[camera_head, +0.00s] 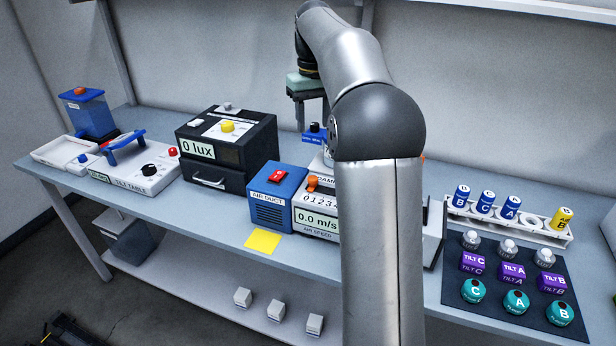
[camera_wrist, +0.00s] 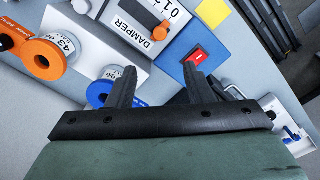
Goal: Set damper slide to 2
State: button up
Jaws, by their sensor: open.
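The damper unit is a white box (camera_head: 318,228) reading 0.0 m/s and labelled AIR SPEED. Its orange slide knob (camera_head: 312,182) stands near the 0 end of a scale of digits. In the wrist view the orange knob (camera_wrist: 161,31) is beside the word DAMPER, close to the 0. My gripper (camera_head: 312,112) is in the air above and behind the unit, fingers pointing down. In the wrist view my gripper (camera_wrist: 158,76) is open, with nothing between its fingers, and apart from the knob. My arm hides the right part of the scale in the head view.
The blue air duct box (camera_head: 268,212) with a red switch (camera_head: 276,177) adjoins the damper unit on the left. A black lux box (camera_head: 225,145) stands farther left. In the wrist view, orange and blue ring-shaped items (camera_wrist: 43,58) (camera_wrist: 99,93) lie near the gripper.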

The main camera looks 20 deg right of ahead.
aim_at(313, 178)
notch_tip(313, 178, down, 16)
jog(key=shift+r, duration=0.1)
dwell(0.4)
